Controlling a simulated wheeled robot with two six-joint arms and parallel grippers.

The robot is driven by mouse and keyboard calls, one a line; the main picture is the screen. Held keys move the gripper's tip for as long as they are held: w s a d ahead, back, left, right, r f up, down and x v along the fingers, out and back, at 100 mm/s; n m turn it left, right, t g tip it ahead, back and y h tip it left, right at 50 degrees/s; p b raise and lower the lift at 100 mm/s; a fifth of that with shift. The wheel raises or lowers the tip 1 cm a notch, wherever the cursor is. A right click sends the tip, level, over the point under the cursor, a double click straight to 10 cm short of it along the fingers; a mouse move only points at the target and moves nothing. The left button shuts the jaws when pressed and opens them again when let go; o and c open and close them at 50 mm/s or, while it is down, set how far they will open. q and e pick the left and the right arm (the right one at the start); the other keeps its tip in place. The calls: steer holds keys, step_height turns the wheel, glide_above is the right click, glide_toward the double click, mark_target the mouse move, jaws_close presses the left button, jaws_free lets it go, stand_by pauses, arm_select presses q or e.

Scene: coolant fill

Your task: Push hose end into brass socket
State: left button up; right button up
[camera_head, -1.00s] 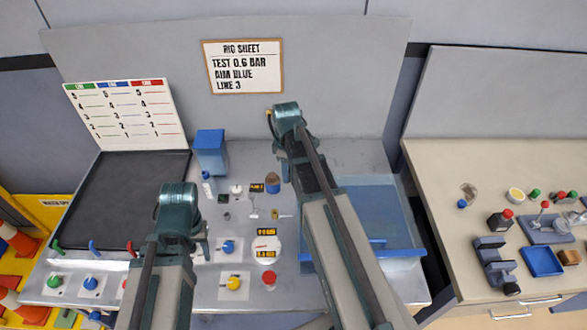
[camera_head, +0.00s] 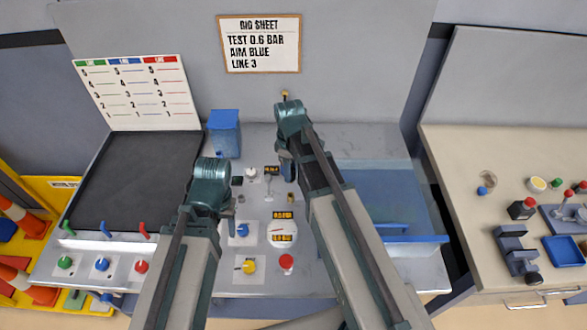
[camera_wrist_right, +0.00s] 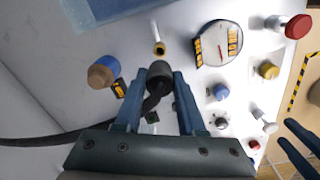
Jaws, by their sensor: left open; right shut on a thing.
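My right gripper (camera_wrist_right: 159,100) is shut on the dark hose end (camera_wrist_right: 160,72); its black hose (camera_wrist_right: 60,138) trails away to the left in the right wrist view. The brass socket (camera_wrist_right: 159,48) stands on the pale panel just beyond the hose end. The two look lined up, with a small gap between them in the picture. In the head view the socket (camera_head: 291,196) shows small beside my right arm, and the hose end is hidden. My left gripper (camera_head: 234,207) is open, left of the socket; its blue fingers also show at the right edge of the wrist view (camera_wrist_right: 300,140).
A round gauge (camera_wrist_right: 219,43) with yellow labels is close to the socket. A brown-and-blue cap (camera_wrist_right: 103,73) stands on its other side. Blue, yellow and red knobs lie nearby.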

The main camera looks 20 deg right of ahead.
arm_select(q)
steer(key=shift+f, duration=0.15)
arm_select(e)
steer(key=shift+f, duration=0.15)
arm_select(q)
steer(key=b, duration=0.6)
glide_above(233, 255)
step_height(233, 255, down, 6)
steer(key=shift+r, duration=0.25)
arm_select(e)
step_height(233, 255, down, 6)
steer(key=shift+r, duration=0.2)
arm_select(q)
steer(key=shift+f+b, duration=1.35)
steer(key=shift+f, duration=0.1)
arm_select(e)
steer(key=shift+f, duration=1.4)
arm_select(q)
steer(key=shift+r, duration=0.2)
arm_select(e)
steer(key=shift+r, duration=0.2)
steer(key=shift+r+p, duration=1)
steer(key=shift+p, duration=0.2)
arm_select(q)
step_height(233, 255, up, 2)
steer(key=shift+f+b, duration=1.15)
arm_select(e)
steer(key=shift+f, duration=1.15)
steer(key=o, duration=1.1)
steer(key=shift+o, duration=0.2)
